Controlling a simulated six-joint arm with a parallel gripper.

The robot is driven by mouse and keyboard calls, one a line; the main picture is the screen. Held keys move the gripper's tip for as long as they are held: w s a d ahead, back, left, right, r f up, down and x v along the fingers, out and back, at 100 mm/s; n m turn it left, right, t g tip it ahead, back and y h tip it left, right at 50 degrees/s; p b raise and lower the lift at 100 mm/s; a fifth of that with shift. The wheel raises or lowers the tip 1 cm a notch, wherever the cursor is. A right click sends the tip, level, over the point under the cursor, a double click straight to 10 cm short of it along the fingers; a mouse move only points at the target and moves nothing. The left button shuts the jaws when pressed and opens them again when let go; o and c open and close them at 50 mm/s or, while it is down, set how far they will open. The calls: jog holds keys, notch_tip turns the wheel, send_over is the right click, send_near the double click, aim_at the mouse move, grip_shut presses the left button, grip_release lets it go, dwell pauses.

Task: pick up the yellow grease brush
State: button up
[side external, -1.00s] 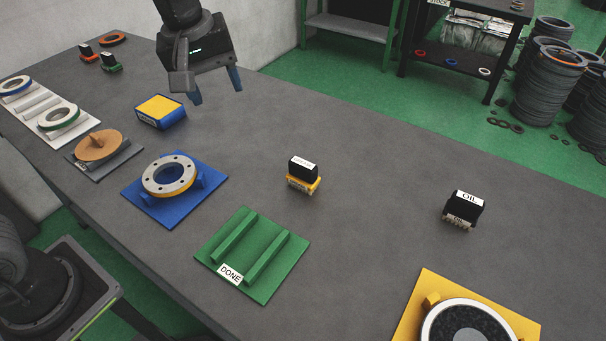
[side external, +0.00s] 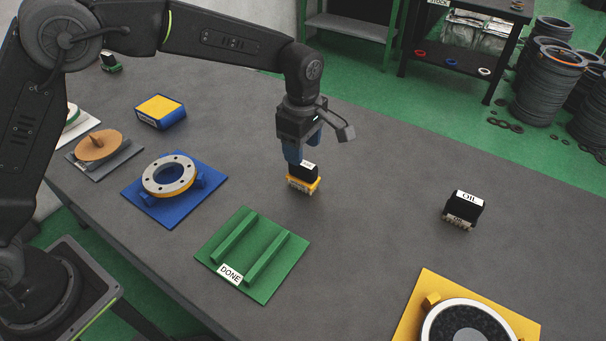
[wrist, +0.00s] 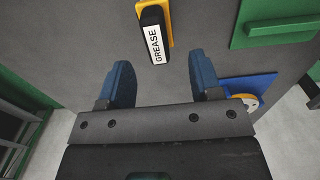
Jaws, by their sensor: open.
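The yellow grease brush (side external: 303,184) stands on the grey table, with a black top block and a yellow base. In the wrist view its black top (wrist: 154,36) carries a white GREASE label, and part of its yellow base shows beside it. My gripper (side external: 305,157) is above the brush and pointing down, and its fingers cover part of the black top in the side view. In the wrist view the blue fingers of my gripper (wrist: 164,82) are apart, with nothing between them. The brush lies just beyond the fingertips there.
A green DONE board (side external: 218,253) with two rails lies in front. A blue plate (side external: 140,207) carries a flanged ring (side external: 149,181). A black OIL brush (side external: 463,210) stands right, beyond clear table. A yellow plate (side external: 425,302) with a round part is at the front right.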

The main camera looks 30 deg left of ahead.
aim_at(303, 168)
jog(key=f, duration=0.7)
jog(key=shift+w+a+f, duration=0.1)
jog(key=shift+w, duration=0.15)
jog(key=c, duration=1.1)
